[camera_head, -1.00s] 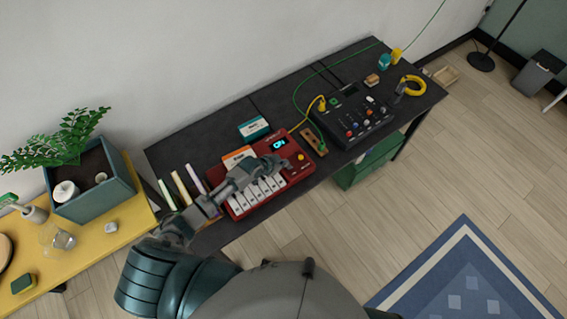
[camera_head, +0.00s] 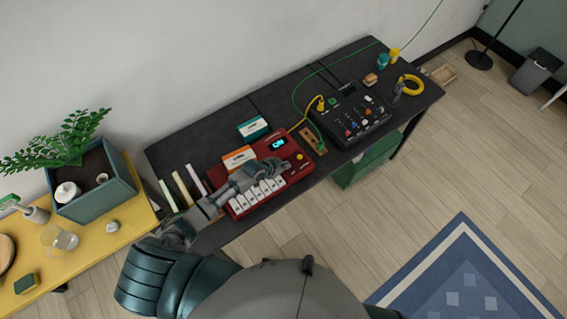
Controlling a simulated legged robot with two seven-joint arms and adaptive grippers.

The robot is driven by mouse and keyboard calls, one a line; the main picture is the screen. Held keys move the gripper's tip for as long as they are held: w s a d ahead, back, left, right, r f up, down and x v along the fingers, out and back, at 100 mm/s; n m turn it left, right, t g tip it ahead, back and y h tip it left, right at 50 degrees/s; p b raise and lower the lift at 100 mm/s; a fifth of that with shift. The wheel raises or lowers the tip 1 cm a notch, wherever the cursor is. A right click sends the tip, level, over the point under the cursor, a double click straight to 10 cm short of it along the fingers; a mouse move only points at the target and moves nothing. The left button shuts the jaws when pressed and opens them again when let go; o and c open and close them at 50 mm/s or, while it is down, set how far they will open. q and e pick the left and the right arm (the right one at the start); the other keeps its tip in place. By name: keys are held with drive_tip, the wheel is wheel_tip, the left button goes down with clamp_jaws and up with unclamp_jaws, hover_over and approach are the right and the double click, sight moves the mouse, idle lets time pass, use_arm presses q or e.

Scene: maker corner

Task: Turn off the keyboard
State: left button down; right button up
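The keyboard (camera_head: 258,194) is a red box with white keys along its front edge, on the dark table. Its small display (camera_head: 278,143) is lit with cyan characters, and a yellow knob (camera_head: 299,156) sits at its right. My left gripper (camera_head: 283,172) reaches across the keyboard from the left, over the back of the keys and below the display. It hides part of the top panel. Whether its fingers are open or shut, or touch the keyboard, I cannot tell. My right gripper is out of view.
An orange-and-white box (camera_head: 238,158) is by the keyboard's back left, and a teal box (camera_head: 253,128) stands behind. A black mixer (camera_head: 352,118) with cables is to the right. A plant box (camera_head: 97,188) is on the yellow table.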

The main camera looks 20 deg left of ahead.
use_arm(q)
drive_tip(key=shift+s+f, duration=0.1)
drive_tip(key=shift+d+r+p, duration=0.1)
drive_tip(key=shift+r+p, duration=0.45)
drive_tip(key=shift+p, duration=0.05)
drive_tip(key=r+p, duration=0.2)
drive_tip(key=r, duration=0.1)
drive_tip(key=shift+d+p, duration=0.2)
drive_tip(key=shift+p, duration=0.2)
drive_tip(key=v, duration=1)
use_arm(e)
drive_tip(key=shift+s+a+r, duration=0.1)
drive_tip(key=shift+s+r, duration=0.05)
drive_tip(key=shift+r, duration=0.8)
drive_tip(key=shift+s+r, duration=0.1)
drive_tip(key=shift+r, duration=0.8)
use_arm(q)
drive_tip(key=shift+a, duration=0.1)
drive_tip(key=w+a+b, duration=0.1)
drive_tip(key=b, duration=0.3)
drive_tip(key=shift+a+r, duration=0.1)
drive_tip(key=shift+a, duration=0.1)
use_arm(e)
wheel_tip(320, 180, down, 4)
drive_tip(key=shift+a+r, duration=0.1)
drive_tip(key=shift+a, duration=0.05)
